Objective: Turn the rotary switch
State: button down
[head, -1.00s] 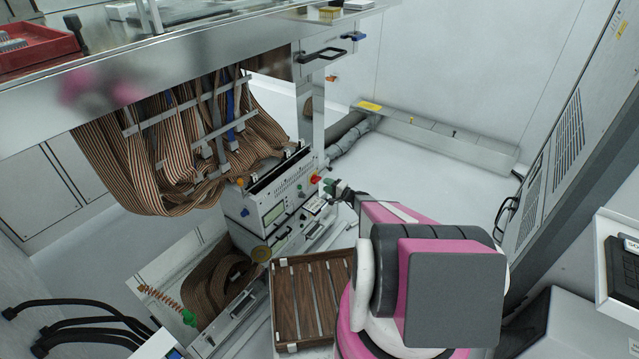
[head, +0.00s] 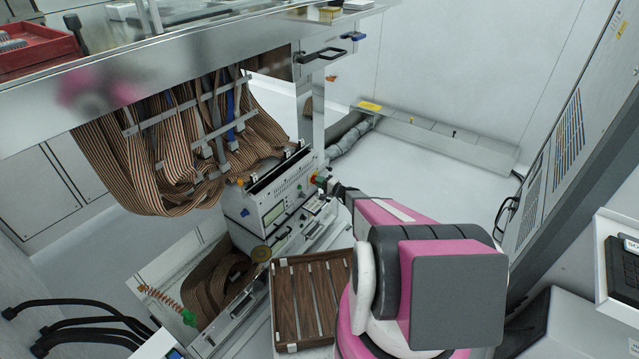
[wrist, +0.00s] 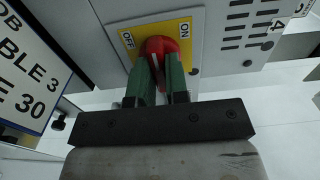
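The rotary switch (wrist: 165,47) is a red knob on a yellow plate (wrist: 185,27). The plate is marked OFF at its left and ON at its right. My gripper (wrist: 161,72) is at the knob, with one green finger on each side of its lower part. The fingers hide part of the knob, and I cannot tell whether they press on it. In the head view the switch (head: 313,179) is a small red spot on the near right end of the grey test unit (head: 275,205), with my gripper (head: 321,184) right at it.
A label board (wrist: 30,65) stands left of the switch in the wrist view. A slatted wooden tray (head: 303,345) lies below the unit. Striped cables (head: 130,170) hang at the left under the metal counter (head: 200,65). The floor (head: 430,185) right of the unit is clear.

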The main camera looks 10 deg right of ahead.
jog(key=shift+m, duration=8.9)
jog(key=c, duration=1.1)
grip_release()
